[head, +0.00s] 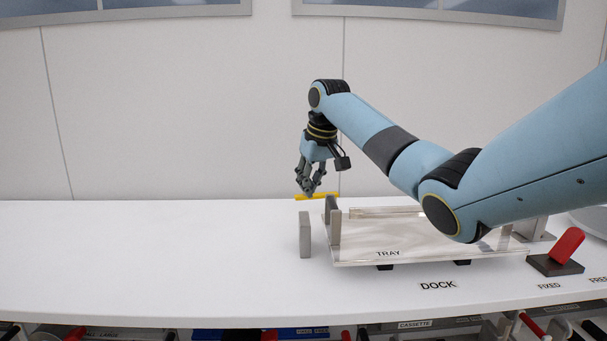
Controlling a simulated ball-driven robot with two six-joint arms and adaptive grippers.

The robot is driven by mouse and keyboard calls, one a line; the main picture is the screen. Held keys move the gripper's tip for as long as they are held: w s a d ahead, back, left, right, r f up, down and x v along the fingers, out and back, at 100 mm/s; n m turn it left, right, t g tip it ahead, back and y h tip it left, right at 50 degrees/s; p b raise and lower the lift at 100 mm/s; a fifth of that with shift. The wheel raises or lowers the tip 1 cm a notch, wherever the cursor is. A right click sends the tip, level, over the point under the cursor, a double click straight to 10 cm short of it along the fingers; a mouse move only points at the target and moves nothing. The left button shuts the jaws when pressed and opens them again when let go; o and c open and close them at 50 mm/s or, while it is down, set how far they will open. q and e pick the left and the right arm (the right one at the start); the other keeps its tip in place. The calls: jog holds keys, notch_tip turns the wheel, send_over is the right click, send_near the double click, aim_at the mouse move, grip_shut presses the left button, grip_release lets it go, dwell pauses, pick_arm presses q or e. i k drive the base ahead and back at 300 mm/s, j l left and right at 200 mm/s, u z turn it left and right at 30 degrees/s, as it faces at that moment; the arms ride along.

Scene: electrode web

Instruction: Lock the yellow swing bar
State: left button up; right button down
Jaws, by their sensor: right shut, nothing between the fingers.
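The yellow swing bar (317,196) lies roughly level at the far left end of the tray (365,254), near the top of a grey upright (332,208). My right gripper (308,194) is shut and empty, pointing down with its fingertips at the bar. I cannot tell whether the fingertips touch the bar or are just behind or above it. A separate grey post (305,235) stands at the left, in front of the bar's left part. My right arm covers part of the tray's right side. My left gripper is not in view.
A red lever on a dark block (566,248) stands at the right, by the "FIXED" label. The "DOCK" label (437,285) is on the table in front of the tray. The white table (140,260) is clear on the left. Shelves with several items show below its front edge.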

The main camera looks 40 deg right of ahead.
aim_at(321, 195)
jog(key=i+l, duration=0.45)
jog(key=l, duration=0.15)
jog(key=i+l, duration=0.45)
jog(key=l, duration=0.1)
